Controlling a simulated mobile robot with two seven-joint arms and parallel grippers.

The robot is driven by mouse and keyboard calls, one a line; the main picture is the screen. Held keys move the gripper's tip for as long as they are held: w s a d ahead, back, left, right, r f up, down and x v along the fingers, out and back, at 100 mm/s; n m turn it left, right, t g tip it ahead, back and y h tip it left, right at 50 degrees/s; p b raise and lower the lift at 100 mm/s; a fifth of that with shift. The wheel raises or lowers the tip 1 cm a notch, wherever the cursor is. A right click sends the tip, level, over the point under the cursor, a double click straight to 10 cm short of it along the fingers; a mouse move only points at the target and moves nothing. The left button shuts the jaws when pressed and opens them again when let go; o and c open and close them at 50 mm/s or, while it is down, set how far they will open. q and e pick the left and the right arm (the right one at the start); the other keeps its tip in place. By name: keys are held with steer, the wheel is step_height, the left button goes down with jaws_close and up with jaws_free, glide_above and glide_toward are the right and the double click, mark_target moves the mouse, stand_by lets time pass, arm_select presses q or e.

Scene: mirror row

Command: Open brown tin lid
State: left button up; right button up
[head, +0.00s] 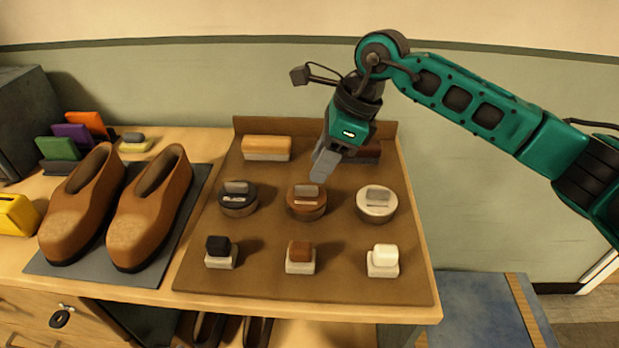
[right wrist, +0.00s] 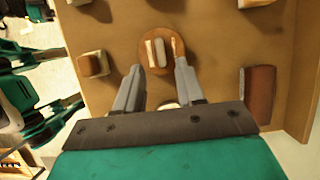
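The brown tin (head: 306,204) stands in the middle of the tin row on the brown mat, its lid on with a raised grey grip bar on top. It also shows in the right wrist view (right wrist: 147,67), just past my fingertips. My right gripper (head: 322,168) hangs above and behind it, pointing down. In the right wrist view my right gripper (right wrist: 157,76) has its two grey fingers spread, with nothing held between them. The fingers look apart from the tin, though the height gap is hard to judge. My left gripper is not clearly in view.
A black tin (head: 238,203) stands left of the brown tin, a white tin (head: 376,206) right. Small daubers, including a brown one (head: 300,256), stand in front. A tan brush (head: 266,148) and a dark red brush (head: 368,153) lie behind. Brown shoes (head: 148,215) stand left.

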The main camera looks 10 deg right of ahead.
mark_target(307, 186)
steer(key=x, duration=0.5)
steer(key=shift+w+a+f, duration=0.1)
steer(key=shift+f, duration=0.25)
steer(key=shift+c, duration=0.4)
jaws_close()
